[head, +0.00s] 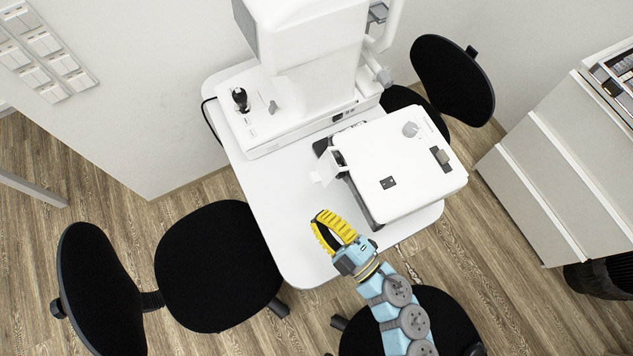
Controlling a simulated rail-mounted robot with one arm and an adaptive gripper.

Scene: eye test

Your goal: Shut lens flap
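A white box-shaped eye-test device (405,170) stands on the right part of the white table. A small white flap (323,166) sticks out from its left side, beside a dark opening that looks like the lens. The flap stands away from the device's body, so it looks open. My gripper (317,218), with yellow ribbed fingers, is over the table, below the flap in the picture and apart from it. Nothing shows between the fingers. They lie close together from this angle, and I cannot tell whether they are open or shut.
A larger white instrument (310,60) with a joystick stands at the table's back. The white table (285,225) is bare at its front left. Black chairs stand at left (215,265), at back right (450,80) and under my arm (450,320). A drawer cabinet (570,160) is at right.

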